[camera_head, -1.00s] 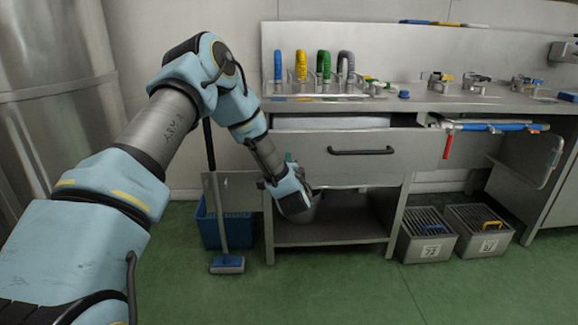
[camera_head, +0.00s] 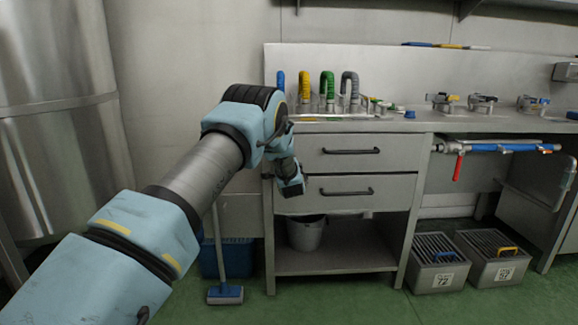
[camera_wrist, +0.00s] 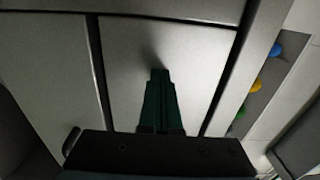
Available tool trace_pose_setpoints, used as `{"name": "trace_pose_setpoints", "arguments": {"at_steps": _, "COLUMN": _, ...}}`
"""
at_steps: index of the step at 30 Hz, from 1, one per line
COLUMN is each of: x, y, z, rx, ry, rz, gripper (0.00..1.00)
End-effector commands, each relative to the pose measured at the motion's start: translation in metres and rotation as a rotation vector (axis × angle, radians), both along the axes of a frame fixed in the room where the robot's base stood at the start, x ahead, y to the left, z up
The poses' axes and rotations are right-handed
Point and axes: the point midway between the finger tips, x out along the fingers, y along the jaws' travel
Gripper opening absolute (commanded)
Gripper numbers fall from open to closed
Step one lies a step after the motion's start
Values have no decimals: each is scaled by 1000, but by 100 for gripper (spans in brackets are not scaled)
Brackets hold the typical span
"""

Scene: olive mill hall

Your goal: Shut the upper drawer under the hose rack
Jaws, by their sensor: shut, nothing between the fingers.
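The upper drawer (camera_head: 328,142) is a grey steel front with a dark bar handle, under the counter with the coloured hoses. It looks flush, or nearly so, with the cabinet and with the lower drawer (camera_head: 331,203). In the wrist view the upper drawer front (camera_wrist: 190,65) fills the middle, between two dark gaps. My gripper (camera_wrist: 160,72) has its dark green fingers shut and empty, tips at or very near that front; I cannot tell whether they touch. In the head view my wrist is at the drawers' left end, and the fingertips are not clearly visible there.
Blue, yellow, green and grey hoses (camera_head: 327,90) stand on the counter above. A bucket (camera_head: 306,233) is on the open shelf below. A blue-headed brush (camera_head: 225,293) stands at left. Two crates (camera_head: 437,264) sit on the floor at right. Green floor in front is free.

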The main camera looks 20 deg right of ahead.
Motion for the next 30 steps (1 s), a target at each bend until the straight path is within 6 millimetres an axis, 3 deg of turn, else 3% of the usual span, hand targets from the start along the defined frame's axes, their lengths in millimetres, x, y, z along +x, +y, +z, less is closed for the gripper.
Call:
{"name": "trace_pose_setpoints", "arguments": {"at_steps": 20, "x": 8, "y": -1, "z": 3, "rx": 1, "ry": -5, "rz": -1, "gripper": 0}}
{"name": "trace_pose_setpoints", "arguments": {"at_steps": 25, "x": -4, "y": 2, "z": 4, "rx": 1, "ry": -4, "rz": -1, "gripper": 0}}
{"name": "trace_pose_setpoints", "arguments": {"at_steps": 30, "x": -31, "y": 12, "z": 2, "rx": 3, "ry": 0, "rz": -2, "gripper": 0}}
